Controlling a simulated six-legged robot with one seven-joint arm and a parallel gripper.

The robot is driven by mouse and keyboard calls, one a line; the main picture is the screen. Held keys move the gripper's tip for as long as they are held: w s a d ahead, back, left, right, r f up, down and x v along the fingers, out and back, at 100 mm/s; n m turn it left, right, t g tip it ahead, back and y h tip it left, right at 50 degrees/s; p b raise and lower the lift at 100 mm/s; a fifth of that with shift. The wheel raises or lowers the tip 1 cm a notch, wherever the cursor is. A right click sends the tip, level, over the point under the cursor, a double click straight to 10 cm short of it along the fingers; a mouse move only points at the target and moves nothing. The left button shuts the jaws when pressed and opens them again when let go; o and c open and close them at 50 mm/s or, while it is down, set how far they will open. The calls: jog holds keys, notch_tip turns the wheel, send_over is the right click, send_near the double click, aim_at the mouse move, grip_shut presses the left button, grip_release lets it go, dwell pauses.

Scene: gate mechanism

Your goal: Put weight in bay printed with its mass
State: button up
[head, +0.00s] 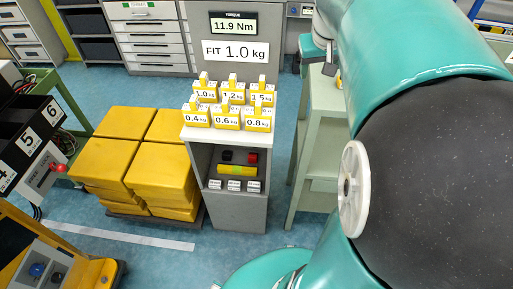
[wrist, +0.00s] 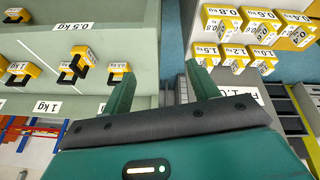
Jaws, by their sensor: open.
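Yellow weights with white mass labels stand in two rows on a grey cabinet in the head view. The back row has 1.0 kg (head: 205,92), 1.2 kg (head: 232,93) and 1.5 kg (head: 262,95); the front row has 0.4 kg (head: 196,115), 0.6 kg (head: 227,117) and 0.8 kg (head: 258,119). They also show upside down at right in the wrist view. At left there, a pale green shelf (wrist: 120,45) carries printed mass labels, including 1 kg (wrist: 47,106), and several yellow-and-black pieces (wrist: 80,60). My gripper (wrist: 159,72) is open and empty between shelf and weights.
The cabinet has a FIT 1.0 kg sign (head: 236,51) and a torque display (head: 233,23) reading 11.9 Nm. Yellow blocks (head: 125,160) are stacked at its left. Black numbered bins (head: 30,140) stand at far left. A pale green unit (head: 320,140) stands right, partly behind my arm.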

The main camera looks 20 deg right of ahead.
jog(key=s+a+f+n+y, duration=0.1)
jog(key=s+a, duration=0.3)
jog(key=a, duration=0.3)
jog(key=s+a+f+n+t, duration=0.1)
jog(key=s+a+f, duration=0.1)
jog(key=s+a, duration=0.3)
jog(key=s+a+f+n+t+y, duration=0.1)
jog(key=s+a, duration=0.3)
jog(key=a, duration=0.7)
jog(key=shift+s+f+y, duration=0.3)
jog(key=shift+f, duration=0.1)
jog(key=shift+a, duration=0.1)
jog(key=shift+c, duration=0.4)
jog(key=c, duration=0.4)
jog(key=shift+c, duration=0.2)
